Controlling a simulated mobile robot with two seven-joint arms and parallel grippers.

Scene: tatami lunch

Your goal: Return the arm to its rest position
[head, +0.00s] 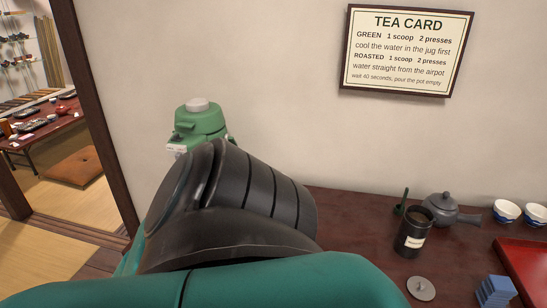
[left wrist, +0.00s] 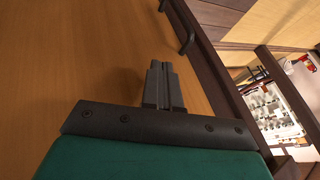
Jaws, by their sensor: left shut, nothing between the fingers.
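In the head view my own teal and black arm fills the lower middle and hides part of the counter. Neither gripper's fingers show there. In the left wrist view my left gripper (left wrist: 162,86) is shut, its two dark fingers together with nothing between them. It points at a plain brown wooden surface and appears clear of it. My right gripper is in neither view.
The dark red counter (head: 350,214) holds a green airpot (head: 204,121) behind my arm, a black canister (head: 413,235), a grey teapot (head: 440,207), a metal lid (head: 421,288), blue-white cups (head: 506,211), a blue block (head: 494,291) and a red tray (head: 520,262). A tea card (head: 408,50) hangs above.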

